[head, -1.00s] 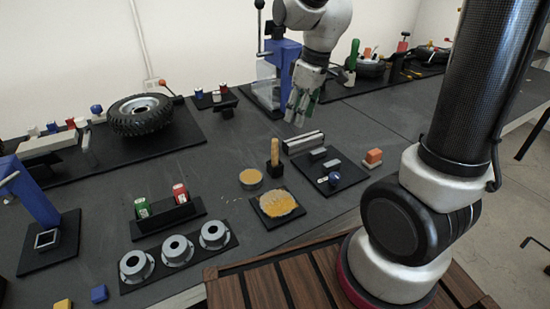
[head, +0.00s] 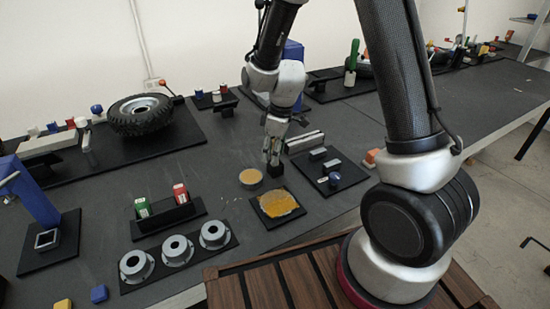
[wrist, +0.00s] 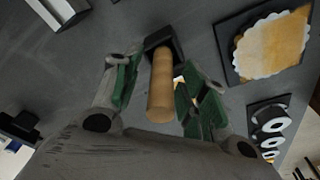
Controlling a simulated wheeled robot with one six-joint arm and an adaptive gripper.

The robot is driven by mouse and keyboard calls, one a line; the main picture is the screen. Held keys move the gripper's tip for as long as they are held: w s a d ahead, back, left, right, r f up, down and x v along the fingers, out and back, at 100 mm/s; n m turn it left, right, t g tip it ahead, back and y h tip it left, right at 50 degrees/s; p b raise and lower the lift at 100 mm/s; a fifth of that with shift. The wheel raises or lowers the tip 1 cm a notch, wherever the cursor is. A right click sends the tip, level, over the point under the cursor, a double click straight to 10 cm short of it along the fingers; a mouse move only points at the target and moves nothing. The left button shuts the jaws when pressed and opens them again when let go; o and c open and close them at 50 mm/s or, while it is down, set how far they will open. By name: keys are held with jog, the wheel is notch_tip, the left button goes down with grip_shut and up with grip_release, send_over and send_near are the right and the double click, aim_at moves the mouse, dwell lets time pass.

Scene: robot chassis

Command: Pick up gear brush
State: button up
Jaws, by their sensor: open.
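The gear brush (wrist: 161,88) shows in the wrist view as a light wooden handle rising from a dark block. Its handle stands between the two green-padded fingers of my gripper (wrist: 155,90), which are open around it. In the head view my gripper (head: 272,152) is lowered over the brush, and the brush's dark base (head: 275,170) shows just below the fingers. The gripper hides most of the handle there. I cannot tell whether either finger touches the handle.
A gear-shaped piece with orange grease (head: 278,203) lies on a black mat in front of the brush. A metal block (head: 304,142) and a black tray of small parts (head: 343,172) are to the right. Several grey rings (head: 175,250) sit at front left.

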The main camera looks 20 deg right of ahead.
grip_shut()
dwell(0.3)
notch_tip(320, 180, up, 10)
jog(key=c, duration=0.6)
grip_release()
grip_shut()
